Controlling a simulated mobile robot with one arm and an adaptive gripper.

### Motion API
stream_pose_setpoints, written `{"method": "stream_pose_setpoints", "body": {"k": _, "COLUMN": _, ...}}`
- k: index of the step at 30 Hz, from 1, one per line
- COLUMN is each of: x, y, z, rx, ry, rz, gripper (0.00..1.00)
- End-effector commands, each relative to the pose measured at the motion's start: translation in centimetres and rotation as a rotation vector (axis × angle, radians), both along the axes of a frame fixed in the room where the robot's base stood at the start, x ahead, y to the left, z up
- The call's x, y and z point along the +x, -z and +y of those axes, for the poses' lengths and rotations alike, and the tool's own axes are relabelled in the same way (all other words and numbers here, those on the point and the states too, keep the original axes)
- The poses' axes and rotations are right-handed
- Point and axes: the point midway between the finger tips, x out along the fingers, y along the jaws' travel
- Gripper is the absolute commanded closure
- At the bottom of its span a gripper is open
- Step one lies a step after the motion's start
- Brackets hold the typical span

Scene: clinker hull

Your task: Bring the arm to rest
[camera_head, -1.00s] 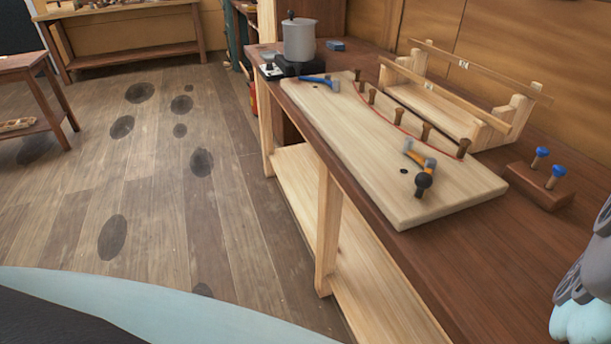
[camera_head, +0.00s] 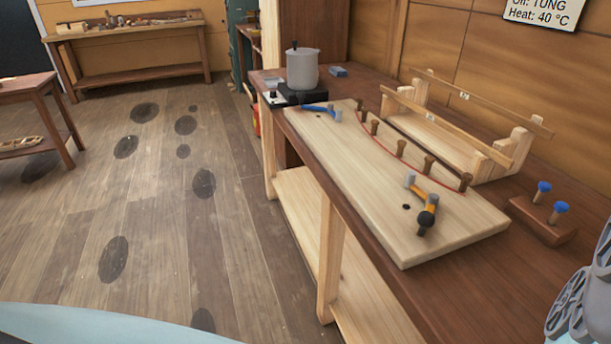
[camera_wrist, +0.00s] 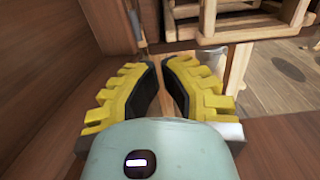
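In the wrist view my gripper (camera_wrist: 160,64) has two yellow ribbed fingers with black inner pads. The fingers lean toward each other, with a narrow gap between the tips and nothing held. Brown wooden surfaces lie around them. In the head view a grey, jointed part of my arm (camera_head: 588,305) shows at the lower right edge, beside the workbench; the fingers are out of that view.
The workbench (camera_head: 455,290) carries a pale board (camera_head: 370,190) with pegs and tools, a wooden frame (camera_head: 450,145), a block with blue-topped pegs (camera_head: 540,222), and a grey pot (camera_head: 303,70). Spotted floor (camera_head: 160,230) is open at left.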

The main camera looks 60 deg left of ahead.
Motion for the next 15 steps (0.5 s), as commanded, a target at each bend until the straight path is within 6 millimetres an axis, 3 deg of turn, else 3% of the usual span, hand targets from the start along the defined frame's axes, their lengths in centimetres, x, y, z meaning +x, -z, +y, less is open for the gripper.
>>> {"method": "stream_pose_setpoints", "body": {"k": 6, "x": 1.3, "y": -0.2, "z": 4.6, "rx": -0.001, "ry": -0.006, "rz": 0.001, "gripper": 1.0}}
{"method": "stream_pose_setpoints", "body": {"k": 15, "x": 1.8, "y": 0.0, "z": 7.3, "rx": -0.001, "ry": -0.003, "rz": 0.001, "gripper": 1.0}}
